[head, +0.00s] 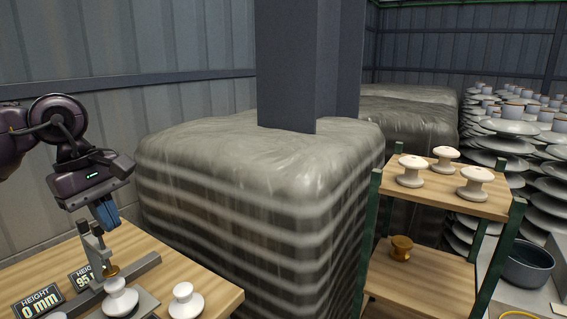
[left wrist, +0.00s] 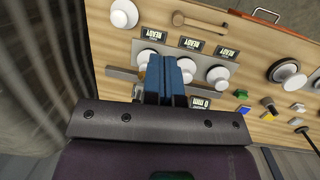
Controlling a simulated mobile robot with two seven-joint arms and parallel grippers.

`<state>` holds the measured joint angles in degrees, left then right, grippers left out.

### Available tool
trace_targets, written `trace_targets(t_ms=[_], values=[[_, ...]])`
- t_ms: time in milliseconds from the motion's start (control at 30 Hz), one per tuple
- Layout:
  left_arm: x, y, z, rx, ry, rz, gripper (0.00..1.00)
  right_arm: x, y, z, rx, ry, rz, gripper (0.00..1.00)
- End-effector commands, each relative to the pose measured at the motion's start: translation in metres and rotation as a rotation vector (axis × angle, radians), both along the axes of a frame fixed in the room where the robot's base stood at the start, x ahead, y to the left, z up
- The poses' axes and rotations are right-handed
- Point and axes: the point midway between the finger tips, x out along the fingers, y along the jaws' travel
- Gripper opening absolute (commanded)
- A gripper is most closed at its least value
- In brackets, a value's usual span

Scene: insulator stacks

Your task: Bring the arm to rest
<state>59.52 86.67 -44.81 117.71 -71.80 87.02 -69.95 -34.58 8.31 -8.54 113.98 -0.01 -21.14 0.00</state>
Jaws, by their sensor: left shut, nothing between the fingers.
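My left gripper (head: 107,215) comes in from the left in the head view, above the wooden workbench (head: 180,265). Its blue fingers are together and empty. In the left wrist view the shut blue fingers (left wrist: 165,72) point at the bench below. Under the gripper in the head view stands a grey metal gauge post (head: 95,247) with a white insulator (head: 120,298) at its foot; I cannot tell whether the fingers touch the post. Another white insulator (head: 186,300) stands near the bench's right edge. My right gripper does not show.
A green-framed shelf (head: 455,203) at right holds several white insulators on top and a brown one (head: 401,248) below. A wrapped pallet (head: 260,180) stands behind the bench. A wooden mallet (left wrist: 200,24) and several small things lie on the bench in the left wrist view.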

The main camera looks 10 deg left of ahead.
Motion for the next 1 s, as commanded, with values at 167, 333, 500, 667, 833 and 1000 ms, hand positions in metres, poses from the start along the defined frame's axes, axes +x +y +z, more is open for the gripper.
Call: trace_targets(t_ms=[167, 333, 500, 667, 833, 1000], values=[[-0.003, -0.063, -0.033, -0.274, 0.053, 0.037, 0.0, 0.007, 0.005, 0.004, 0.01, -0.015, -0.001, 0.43], [-0.012, -0.129, -0.051, -0.62, 0.159, 0.147, 0.0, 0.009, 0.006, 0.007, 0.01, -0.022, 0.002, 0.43], [-0.02, -0.18, -0.05, -0.977, 0.314, 0.33, 0.0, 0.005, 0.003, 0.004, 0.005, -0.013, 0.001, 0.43], [-0.019, -0.205, -0.042, -1.295, 0.497, 0.557, 0.0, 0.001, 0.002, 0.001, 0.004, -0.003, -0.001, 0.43], [-0.008, -0.206, -0.036, -1.605, 0.716, 0.851, 0.0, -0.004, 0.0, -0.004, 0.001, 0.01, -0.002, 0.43], [0.006, -0.185, -0.046, -1.879, 0.951, 1.195, 0.0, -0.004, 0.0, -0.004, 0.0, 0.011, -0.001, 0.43]])
